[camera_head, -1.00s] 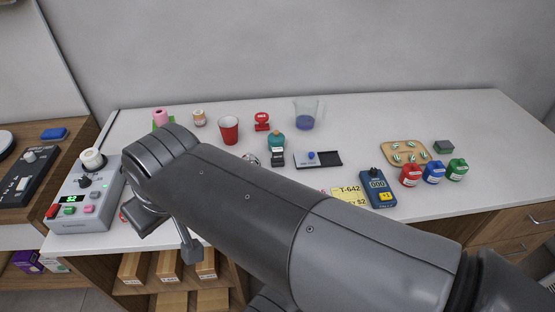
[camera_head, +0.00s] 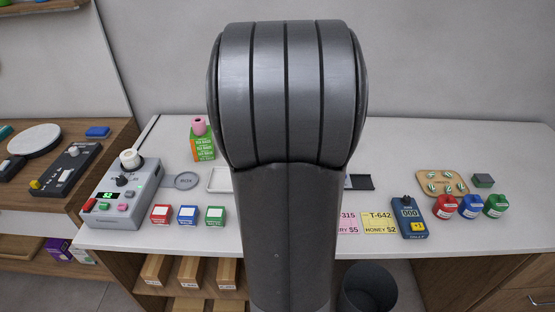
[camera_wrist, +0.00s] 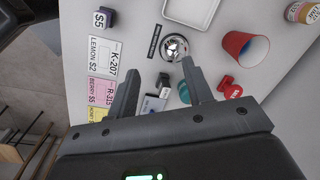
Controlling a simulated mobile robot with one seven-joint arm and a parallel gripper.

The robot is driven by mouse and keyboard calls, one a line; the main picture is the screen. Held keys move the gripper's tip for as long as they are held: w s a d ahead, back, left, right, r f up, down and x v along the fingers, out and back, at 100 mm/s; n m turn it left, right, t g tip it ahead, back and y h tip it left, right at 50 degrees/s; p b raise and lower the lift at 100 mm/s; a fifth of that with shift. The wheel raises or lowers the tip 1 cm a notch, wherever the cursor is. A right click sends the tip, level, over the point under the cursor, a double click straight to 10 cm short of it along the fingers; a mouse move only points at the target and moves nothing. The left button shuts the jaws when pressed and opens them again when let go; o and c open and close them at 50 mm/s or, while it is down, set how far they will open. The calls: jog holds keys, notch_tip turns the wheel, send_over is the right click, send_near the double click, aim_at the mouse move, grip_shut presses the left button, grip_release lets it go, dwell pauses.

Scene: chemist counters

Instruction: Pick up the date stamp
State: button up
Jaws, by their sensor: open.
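In the wrist view my gripper (camera_wrist: 161,68) is open and empty above the counter, its two fingers well apart. A red stamp-like thing (camera_wrist: 231,88) lies outside the right finger, near a red cup. A teal-topped thing (camera_wrist: 184,93) is partly hidden by the right finger. A small grey and white thing (camera_wrist: 152,104) shows between the fingers, low in the picture. I cannot tell for sure which of these is the date stamp. In the head view my arm hides them all, and the gripper does not show.
A silver bell (camera_wrist: 174,47) stands just beyond the fingertips, with a red cup (camera_wrist: 245,50) to the right. Price cards (camera_wrist: 103,63) lie to the left. In the head view a grey control box (camera_head: 122,190) and small coloured boxes (camera_head: 187,215) stand left of my arm.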

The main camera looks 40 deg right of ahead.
jog(key=s+d+f+m, duration=0.1)
jog(key=d+m, duration=0.1)
jog(key=d, duration=0.2)
jog(key=s+d+f+m+g, duration=0.1)
jog(key=d+f+m, duration=0.1)
jog(key=d, duration=0.2)
jog(key=s+d+f+m, duration=0.1)
jog(key=d+m, duration=0.1)
jog(key=d, duration=0.2)
jog(key=shift+f+g, duration=0.3)
jog(key=shift+f, duration=0.1)
jog(key=shift+s+d+f+m, duration=0.1)
jog(key=shift+d+f+m, duration=0.1)
jog(key=shift+f+m, duration=0.1)
notch_tip(320, 180, down, 10)
jog(key=shift+a+f, duration=0.15)
jog(key=shift+c, duration=0.6)
grip_shut()
